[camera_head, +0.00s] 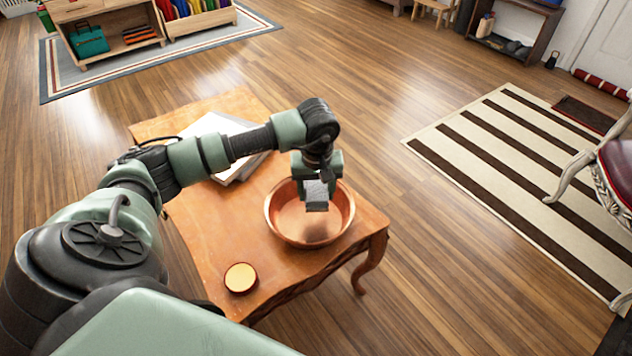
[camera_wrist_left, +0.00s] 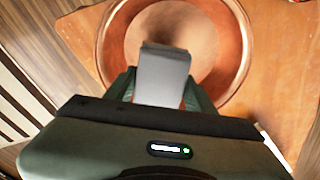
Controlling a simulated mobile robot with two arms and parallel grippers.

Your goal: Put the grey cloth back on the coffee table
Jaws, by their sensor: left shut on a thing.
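The grey cloth (camera_head: 316,195) is a small folded grey piece held in my left gripper (camera_head: 317,182). My left gripper is shut on it and hangs over the copper bowl (camera_head: 345,222). The bowl stands on the wooden coffee table (camera_head: 212,232), near its right end. In the left wrist view the cloth (camera_wrist_left: 163,75) sticks out past the fingers, in front of the bowl's inside (camera_wrist_left: 240,60). I cannot tell exactly how high the cloth is above the bowl's bottom. My right gripper is not in view.
A round tin with a yellowish top (camera_head: 241,278) stands at the table's near edge. White books or papers (camera_head: 238,170) lie behind my left arm. Bare tabletop shows left of the bowl. A striped rug (camera_head: 520,165) and a chair (camera_head: 615,165) are on the right.

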